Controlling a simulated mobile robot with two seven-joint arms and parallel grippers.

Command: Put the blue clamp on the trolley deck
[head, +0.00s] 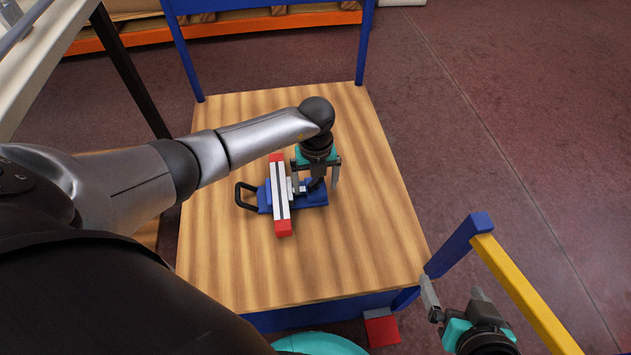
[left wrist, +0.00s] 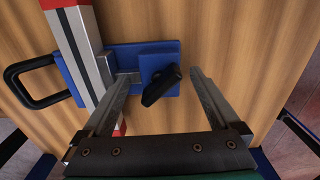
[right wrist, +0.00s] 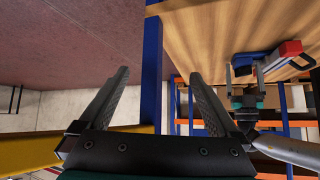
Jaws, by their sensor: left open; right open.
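The blue clamp (head: 310,196), with a black loop handle, a black knob and a grey bar with red ends (head: 280,196), lies on the wooden trolley deck (head: 345,255). My left gripper (head: 316,186) is over its right part, pointing down. In the left wrist view the blue clamp (left wrist: 125,62) lies beyond the open fingers (left wrist: 155,85), with its black knob between them. My right gripper (head: 455,290) is open and empty off the deck's front right corner. In the right wrist view its fingers (right wrist: 158,85) hold nothing, and the clamp (right wrist: 250,62) shows at upper right.
The trolley has a blue frame (head: 185,55) at the back and a blue post (head: 460,245) at the front right. A yellow bar (head: 525,300) runs beside my right gripper. The deck around the clamp is clear. Orange shelving (head: 230,29) stands behind.

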